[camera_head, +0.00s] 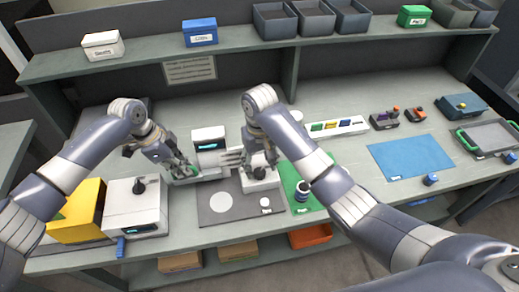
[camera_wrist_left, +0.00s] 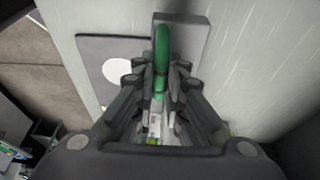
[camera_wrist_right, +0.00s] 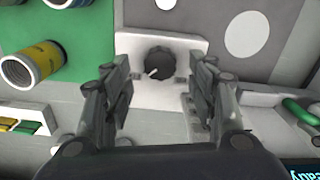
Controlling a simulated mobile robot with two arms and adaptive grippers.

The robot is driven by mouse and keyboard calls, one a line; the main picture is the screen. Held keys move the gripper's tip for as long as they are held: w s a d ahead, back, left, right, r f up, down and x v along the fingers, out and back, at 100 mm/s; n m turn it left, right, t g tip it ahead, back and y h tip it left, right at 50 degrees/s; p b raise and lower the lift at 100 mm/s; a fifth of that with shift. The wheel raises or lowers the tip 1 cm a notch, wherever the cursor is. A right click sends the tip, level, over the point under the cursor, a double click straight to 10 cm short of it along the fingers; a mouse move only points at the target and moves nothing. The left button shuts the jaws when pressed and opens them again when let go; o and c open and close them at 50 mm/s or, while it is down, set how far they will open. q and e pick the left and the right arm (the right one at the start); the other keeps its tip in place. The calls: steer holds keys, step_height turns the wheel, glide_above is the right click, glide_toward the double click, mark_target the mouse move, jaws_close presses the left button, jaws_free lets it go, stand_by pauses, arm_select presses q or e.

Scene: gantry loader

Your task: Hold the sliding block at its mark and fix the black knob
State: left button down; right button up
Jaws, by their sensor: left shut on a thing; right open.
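The black knob (camera_wrist_right: 160,62), with a white pointer line, sits on a white block (camera_wrist_right: 135,88) in the right wrist view. In the head view the white block (camera_head: 262,181) is at the right end of the pale rails. My right gripper (camera_wrist_right: 160,85) is open, its fingers on either side of the knob and apart from it. In the head view my right gripper (camera_head: 262,168) hides part of the knob. My left gripper (camera_wrist_left: 160,95) is shut on a green handle (camera_wrist_left: 161,50) standing on a grey piece (camera_wrist_left: 190,32). I cannot see the block's mark clearly.
A dark mat (camera_head: 228,209) with a pale disc (camera_head: 220,202) lies in front. A box with a lit display (camera_head: 208,145) stands behind the rails. A green mat (camera_head: 296,180) with a dark-banded cylinder lies to the right. A blue mat (camera_head: 411,156) is further right.

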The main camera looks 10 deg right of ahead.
step_height(320, 180, up, 10)
steer(key=shift+f, duration=0.15)
stand_by(0.4)
arm_select(q)
steer(key=c, duration=1.4)
jaws_free()
steer(key=shift+o, duration=0.2)
steer(key=p+v, duration=0.6)
steer(key=v, duration=0.2)
arm_select(e)
step_height(320, 180, up, 6)
glide_above(260, 170)
arm_select(q)
steer(key=shift+a+r+p, duration=0.2)
steer(key=shift+r+p, duration=0.2)
steer(key=shift+r, duration=0.15)
arm_select(e)
steer(key=shift+s+a+r, duration=0.1)
steer(key=shift+s+r, duration=0.05)
steer(key=shift+r, duration=0.2)
